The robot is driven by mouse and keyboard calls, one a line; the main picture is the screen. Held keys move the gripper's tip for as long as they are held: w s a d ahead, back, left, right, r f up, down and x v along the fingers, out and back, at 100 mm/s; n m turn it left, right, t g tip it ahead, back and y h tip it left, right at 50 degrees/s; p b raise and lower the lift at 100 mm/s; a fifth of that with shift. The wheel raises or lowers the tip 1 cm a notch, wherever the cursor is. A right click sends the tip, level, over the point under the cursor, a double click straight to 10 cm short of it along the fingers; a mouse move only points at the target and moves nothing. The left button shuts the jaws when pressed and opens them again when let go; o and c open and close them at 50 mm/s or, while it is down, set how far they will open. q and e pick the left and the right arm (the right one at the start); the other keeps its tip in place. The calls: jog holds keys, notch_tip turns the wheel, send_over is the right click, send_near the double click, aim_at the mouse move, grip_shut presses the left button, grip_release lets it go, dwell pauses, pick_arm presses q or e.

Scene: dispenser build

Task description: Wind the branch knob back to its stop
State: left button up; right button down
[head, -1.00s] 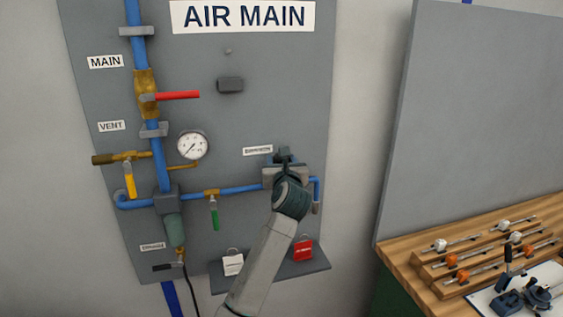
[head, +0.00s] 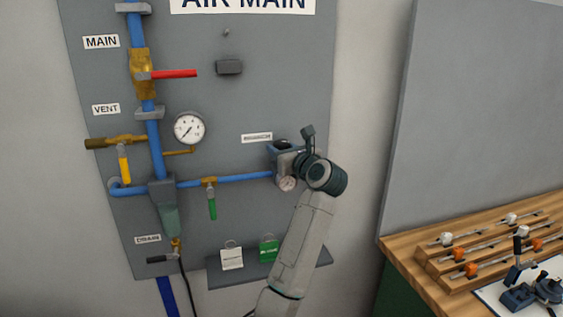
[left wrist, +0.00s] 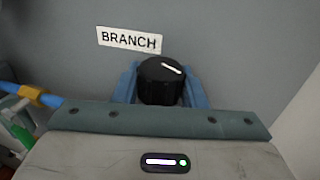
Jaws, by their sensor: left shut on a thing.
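The branch knob (left wrist: 160,84) is black and round with a white line on its face. In the left wrist view it sits between the two blue fingers of my left gripper (left wrist: 161,92), which is shut on it. The BRANCH label (left wrist: 129,39) is above it to the left. In the head view my left gripper (head: 291,155) is at the branch regulator at the right end of the blue pipe (head: 232,179). It hides much of the regulator. A small gauge (head: 286,184) shows just below it. My right gripper is not in view.
A shelf (head: 222,271) below holds a white tag (head: 232,258) and a green tag (head: 269,250). A green-handled valve (head: 211,205) and a larger gauge (head: 189,128) are to the left. A wooden bench (head: 408,253) with racks stands at the right.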

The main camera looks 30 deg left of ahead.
pick_arm(q)
jog(key=n+g+b, duration=0.1)
jog(key=g, duration=0.1)
jog(key=n+g+y+b, duration=0.1)
jog(key=g+b, duration=0.1)
jog(key=n+g+b, duration=0.2)
jog(key=shift+f+y, duration=0.25)
jog(key=shift+y, duration=0.15)
jog(key=shift+n+g+b, duration=0.6)
jog(key=shift+g+b, duration=0.25)
jog(key=shift+g, duration=0.05)
jog(key=shift+r+n+g+b, duration=0.15)
jog(key=shift+n+g+b, duration=0.2)
jog(key=shift+g, duration=0.45)
jog(key=o, duration=1)
jog(key=shift+r, duration=0.1)
jog(key=shift+c, duration=0.2)
